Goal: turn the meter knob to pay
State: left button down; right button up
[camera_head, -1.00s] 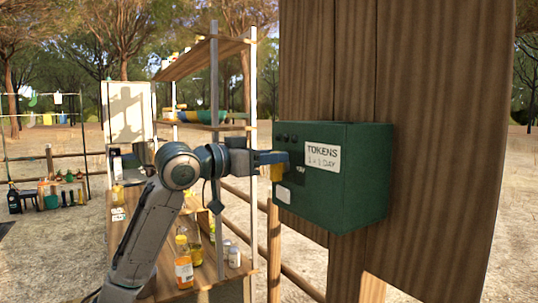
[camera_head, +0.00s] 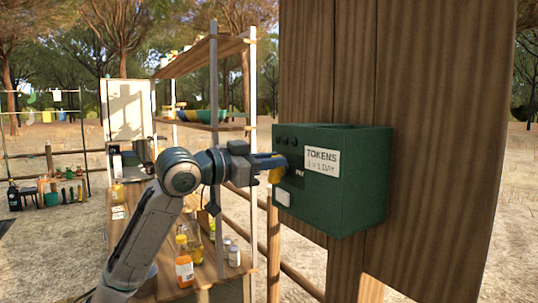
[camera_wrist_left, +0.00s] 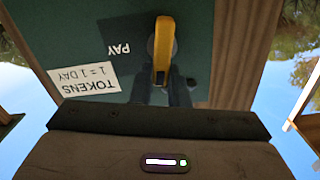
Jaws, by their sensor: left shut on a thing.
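The green meter box (camera_head: 340,200) is fixed to a wooden post and has a white TOKENS label on its side. Its yellow knob (camera_head: 276,175) sticks out from the front face, beside the word PAY. My left gripper (camera_head: 270,161) reaches the knob from the left and is shut on it, partly hiding it. In the left wrist view, the yellow knob (camera_wrist_left: 163,45) stands lengthwise between the dark fingers (camera_wrist_left: 160,88), and the meter front (camera_wrist_left: 105,30) appears upside down. My right gripper is not in view.
The broad wooden post (camera_head: 440,130) stands behind the meter. A wooden shelf unit with a counter (camera_head: 205,272) holding bottles (camera_head: 184,262) stands left of it, behind my left arm. More bottles and a clothes line are at the far left.

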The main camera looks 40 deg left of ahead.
pick_arm(q)
jog(key=m+p, duration=0.1)
jog(key=m, duration=0.1)
jog(key=d+m+p, duration=0.1)
jog(key=m+p, duration=0.1)
jog(key=shift+s+m, duration=0.2)
jog(key=shift+m, duration=0.1)
jog(key=shift+f+m+p, duration=0.15)
jog(key=shift+m+p, duration=0.45)
jog(key=shift+m, duration=0.3)
jog(key=m+p, duration=0.2)
jog(key=m, duration=0.1)
jog(key=f+m, duration=0.1)
jog(key=shift+s+d+m+p, duration=0.15)
jog(key=shift+d+m+p, duration=0.15)
jog(key=shift+p, duration=0.1)
jog(key=m+p, duration=0.1)
jog(key=m, duration=0.1)
jog(key=f+m+p, duration=0.1)
jog(key=m+p, duration=0.1)
jog(key=m, duration=0.1)
jog(key=shift+d, duration=0.1)
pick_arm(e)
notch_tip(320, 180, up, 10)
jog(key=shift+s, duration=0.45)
pick_arm(q)
jog(key=shift+f, duration=0.15)
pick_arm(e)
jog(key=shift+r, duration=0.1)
